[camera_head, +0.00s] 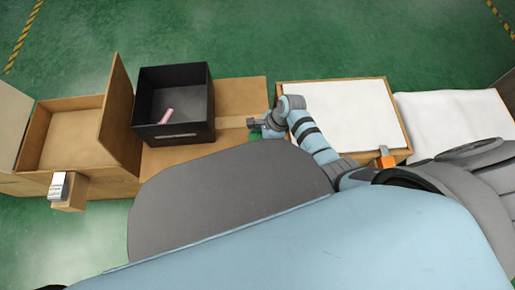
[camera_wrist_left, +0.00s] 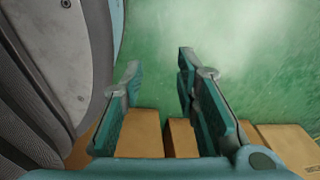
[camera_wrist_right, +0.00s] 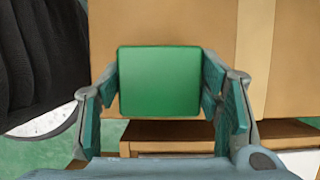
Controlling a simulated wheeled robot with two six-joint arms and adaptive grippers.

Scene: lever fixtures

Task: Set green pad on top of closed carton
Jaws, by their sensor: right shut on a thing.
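The green pad (camera_wrist_right: 160,82) is a flat square held between the fingers of my right gripper (camera_wrist_right: 160,88), shut on it. In the head view only a bit of the green pad (camera_head: 255,136) shows beside my right gripper (camera_head: 262,128). The closed carton (camera_head: 241,92) is brown with a pale tape strip. In the right wrist view the carton (camera_wrist_right: 205,30) lies behind the pad; whether they touch I cannot tell. My left gripper (camera_wrist_left: 158,72) is open and empty over floor and box edges, and is hidden in the head view.
A black bin (camera_head: 173,130) with a pink object (camera_head: 166,116) stands at the carton's left part. An open cardboard box (camera_head: 118,115) is further left. A white-topped wooden tray (camera_head: 340,100) and a white surface (camera_head: 450,115) lie right. The carton's right part looks clear.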

